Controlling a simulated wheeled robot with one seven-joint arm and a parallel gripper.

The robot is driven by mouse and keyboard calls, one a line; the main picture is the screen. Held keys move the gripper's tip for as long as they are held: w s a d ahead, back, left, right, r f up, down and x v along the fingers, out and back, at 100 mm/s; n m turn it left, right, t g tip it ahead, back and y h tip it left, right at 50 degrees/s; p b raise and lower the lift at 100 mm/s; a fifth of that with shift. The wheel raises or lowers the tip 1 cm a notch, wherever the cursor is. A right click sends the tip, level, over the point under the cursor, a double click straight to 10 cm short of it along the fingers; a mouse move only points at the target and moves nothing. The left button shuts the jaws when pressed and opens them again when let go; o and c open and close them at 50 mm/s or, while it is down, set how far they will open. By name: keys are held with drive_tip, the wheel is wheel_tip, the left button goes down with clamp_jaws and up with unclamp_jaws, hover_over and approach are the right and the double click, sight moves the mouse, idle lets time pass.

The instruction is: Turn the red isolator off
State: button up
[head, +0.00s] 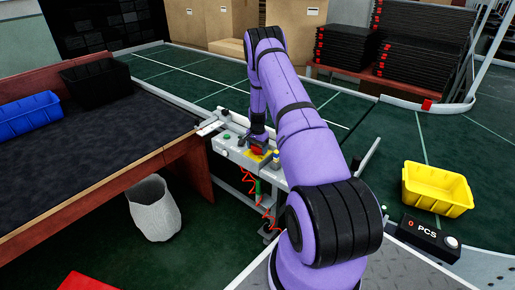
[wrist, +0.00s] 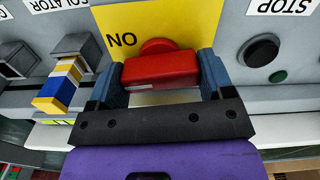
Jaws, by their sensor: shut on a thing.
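The red isolator (wrist: 160,68) is a red handle on a yellow plate (wrist: 190,20) in the wrist view. The handle lies crosswise between the fingers. In the head view the isolator (head: 257,150) shows as a small red patch on the grey control box (head: 228,151), partly hidden by my gripper (head: 258,142).
A blue, white and yellow striped block (wrist: 60,85) sits left of my gripper. A black button (wrist: 258,52) and a green one (wrist: 278,76) are to the right. A dark-topped table (head: 100,140) stands left and a yellow bin (head: 437,190) right.

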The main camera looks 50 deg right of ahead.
drive_tip(key=n, duration=1.2)
drive_tip(key=shift+n, duration=2.5)
drive_tip(key=o, duration=0.9)
drive_tip(key=shift+r, duration=0.15)
